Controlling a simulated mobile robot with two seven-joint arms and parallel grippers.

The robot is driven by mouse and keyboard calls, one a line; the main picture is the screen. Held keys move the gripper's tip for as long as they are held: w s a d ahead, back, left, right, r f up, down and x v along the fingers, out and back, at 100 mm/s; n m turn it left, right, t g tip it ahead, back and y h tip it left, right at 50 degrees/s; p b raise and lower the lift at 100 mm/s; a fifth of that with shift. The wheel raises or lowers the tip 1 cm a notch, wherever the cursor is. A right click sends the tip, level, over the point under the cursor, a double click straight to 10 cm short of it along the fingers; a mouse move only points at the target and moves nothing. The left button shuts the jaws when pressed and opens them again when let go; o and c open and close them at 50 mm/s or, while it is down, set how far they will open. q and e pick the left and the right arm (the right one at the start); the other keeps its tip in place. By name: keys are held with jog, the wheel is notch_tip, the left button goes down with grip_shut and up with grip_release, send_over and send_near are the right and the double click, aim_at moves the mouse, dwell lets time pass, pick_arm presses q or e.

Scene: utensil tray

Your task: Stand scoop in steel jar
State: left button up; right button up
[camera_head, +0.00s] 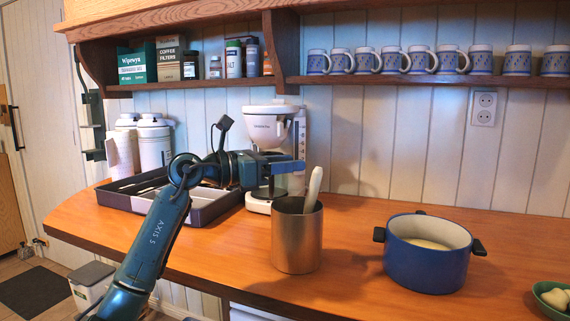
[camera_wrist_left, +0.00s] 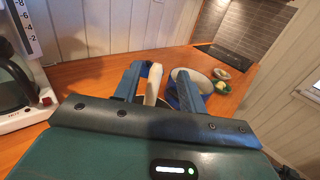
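The steel jar (camera_head: 297,245) stands upright on the wooden counter. The scoop (camera_head: 314,187) stands in it, its pale handle rising above the rim and leaning slightly right; its lower end is hidden inside the jar. My left gripper (camera_head: 300,166) is above the jar, its fingertips just left of the handle's top. In the left wrist view, the two fingers (camera_wrist_left: 160,88) are spread apart and the pale handle (camera_wrist_left: 153,84) shows in the gap, nearer the left finger. The gripper appears empty. The jar is not clearly visible there. My right gripper is not in view.
The dark utensil tray (camera_head: 215,211) lies behind my left arm. A white coffee maker (camera_head: 268,130) stands behind the jar. A blue pot (camera_head: 425,265) is to the right, then a green bowl (camera_head: 545,300). Counter space between jar and pot is clear.

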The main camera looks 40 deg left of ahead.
pick_arm(q)
jog(key=shift+o, duration=0.3)
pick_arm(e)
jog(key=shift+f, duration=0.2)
pick_arm(q)
jog(key=b+v, duration=0.3)
jog(key=v, duration=1)
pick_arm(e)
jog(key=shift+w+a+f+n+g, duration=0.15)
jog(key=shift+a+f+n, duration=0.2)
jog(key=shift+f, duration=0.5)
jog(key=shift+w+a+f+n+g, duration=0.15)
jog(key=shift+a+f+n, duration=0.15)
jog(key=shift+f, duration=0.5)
pick_arm(q)
jog(key=shift+a, duration=0.1)
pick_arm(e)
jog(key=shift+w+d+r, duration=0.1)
